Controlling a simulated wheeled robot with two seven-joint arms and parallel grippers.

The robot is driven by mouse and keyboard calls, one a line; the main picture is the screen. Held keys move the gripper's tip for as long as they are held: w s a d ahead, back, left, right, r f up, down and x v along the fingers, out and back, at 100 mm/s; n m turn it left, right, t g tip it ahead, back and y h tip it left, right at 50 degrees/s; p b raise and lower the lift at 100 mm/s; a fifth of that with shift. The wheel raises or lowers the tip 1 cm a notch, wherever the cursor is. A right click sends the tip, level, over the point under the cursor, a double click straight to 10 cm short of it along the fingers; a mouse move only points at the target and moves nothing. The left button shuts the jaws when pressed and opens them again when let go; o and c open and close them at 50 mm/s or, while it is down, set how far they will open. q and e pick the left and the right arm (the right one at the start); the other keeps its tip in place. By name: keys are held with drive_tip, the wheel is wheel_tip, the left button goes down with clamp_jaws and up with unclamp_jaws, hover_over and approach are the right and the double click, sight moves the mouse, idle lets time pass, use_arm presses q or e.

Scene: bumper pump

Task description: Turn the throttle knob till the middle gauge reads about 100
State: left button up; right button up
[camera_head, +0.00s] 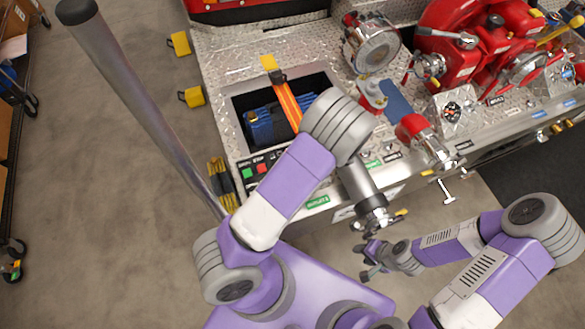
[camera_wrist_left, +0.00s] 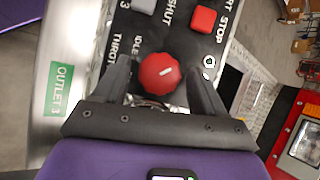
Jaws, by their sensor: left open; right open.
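The red throttle knob (camera_wrist_left: 159,73) has a scalloped rim and a short white mark pointing right and slightly up. It sits on the black panel beside the "IDLE" lettering. My left gripper (camera_wrist_left: 160,80) is open with its fingers on either side of the knob; I cannot tell whether they touch it. In the head view, the knob and left gripper are hidden behind my left arm. My right gripper (camera_head: 366,263) is open and empty, off the truck's front edge. No gauge can be read in either view.
A red button (camera_wrist_left: 203,18) and a grey button (camera_wrist_left: 145,6) are close to the knob. A green "OUTLET 3" label (camera_wrist_left: 61,89) is at the left. Red pump machinery (camera_head: 465,62) and a T-handle (camera_head: 447,191) are at the right. Open floor (camera_head: 90,230) lies left.

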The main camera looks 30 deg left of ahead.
use_arm(q)
drive_tip(key=v, duration=0.7)
drive_tip(key=shift+d+r, duration=0.15)
drive_tip(key=shift+r, duration=0.1)
idle(0.4)
